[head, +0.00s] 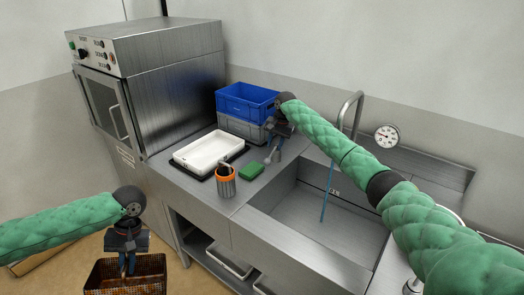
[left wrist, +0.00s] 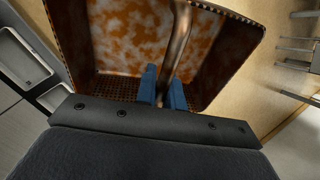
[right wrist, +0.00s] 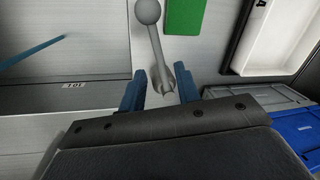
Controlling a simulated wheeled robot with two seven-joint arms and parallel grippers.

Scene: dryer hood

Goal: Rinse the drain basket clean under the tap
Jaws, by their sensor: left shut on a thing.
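The drain basket (head: 150,280) is a dark mesh box with orange-brown soiling; in the left wrist view its inner wall (left wrist: 110,35) is heavily blotched. My left gripper (head: 128,262) is shut on its brown metal handle (left wrist: 178,45), holding it at the lower left, away from the sink. The curved metal tap (head: 347,108) stands behind the sink (head: 320,215). A thin blue stream (head: 327,190) runs down into the sink; it also shows in the right wrist view (right wrist: 30,52). My right gripper (right wrist: 160,88) is open, its fingers on either side of a grey ball-ended lever (right wrist: 155,40), with gaps visible.
A green sponge (head: 251,171), an orange-rimmed metal canister (head: 226,185) and a white tray (head: 208,151) sit on the counter left of the sink. Blue and grey crates (head: 247,100) stand behind. A steel machine (head: 150,80) is at left. A gauge (head: 387,137) is on the wall.

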